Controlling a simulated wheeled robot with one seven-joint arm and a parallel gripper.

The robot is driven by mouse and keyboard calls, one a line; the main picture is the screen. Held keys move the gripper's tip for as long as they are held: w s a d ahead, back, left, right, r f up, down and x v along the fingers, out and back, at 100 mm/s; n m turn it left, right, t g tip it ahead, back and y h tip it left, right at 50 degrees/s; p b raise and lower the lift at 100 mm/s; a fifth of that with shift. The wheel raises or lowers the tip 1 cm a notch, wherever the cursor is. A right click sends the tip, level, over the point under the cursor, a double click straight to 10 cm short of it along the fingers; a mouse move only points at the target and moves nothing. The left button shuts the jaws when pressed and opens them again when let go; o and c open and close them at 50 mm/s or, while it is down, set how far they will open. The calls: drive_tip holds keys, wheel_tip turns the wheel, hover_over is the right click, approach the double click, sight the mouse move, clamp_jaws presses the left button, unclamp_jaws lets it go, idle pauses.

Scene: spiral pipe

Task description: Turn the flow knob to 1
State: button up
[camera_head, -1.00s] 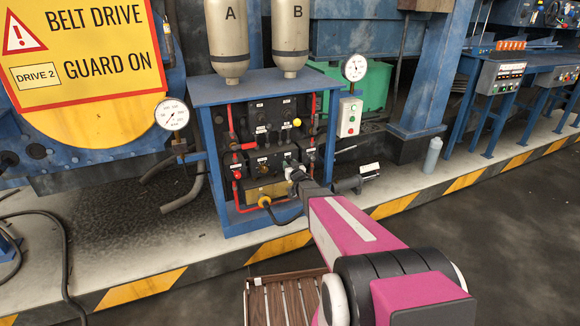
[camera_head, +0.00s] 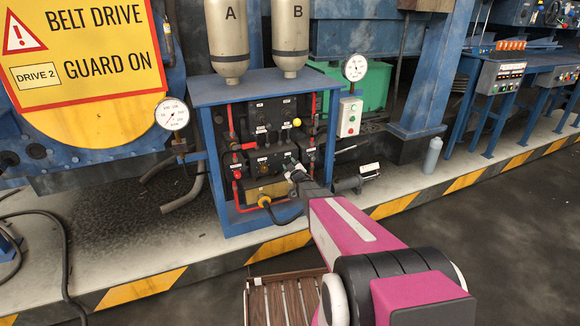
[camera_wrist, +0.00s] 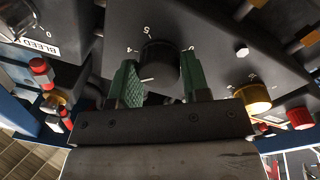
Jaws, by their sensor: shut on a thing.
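A black round knob (camera_wrist: 160,64) shows in the wrist view on a dark panel, with a small white mark low on its left side. Digits stand around it, with 5 at the top and 4 at the left; no flow label is readable. My gripper (camera_wrist: 161,80) has its green fingers on either side of this knob and is shut on it. In the head view my gripper (camera_head: 293,172) is at the lower right of the dark control panel (camera_head: 268,115), and the knob is hidden there.
Beside the knob are a brass fitting (camera_wrist: 254,98), a red cap (camera_wrist: 300,118) and a bleed label (camera_wrist: 40,46). The blue stand (camera_head: 210,200) frames the panel. A white gauge (camera_head: 172,114) is at the left.

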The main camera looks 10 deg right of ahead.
drive_tip(key=n+y, duration=0.1)
drive_tip(key=n, duration=2.5)
drive_tip(key=shift+d+f+g+y, duration=0.1)
drive_tip(key=shift+d+g+y, duration=0.05)
drive_tip(key=shift+g+y, duration=0.2)
drive_tip(key=o, duration=0.9)
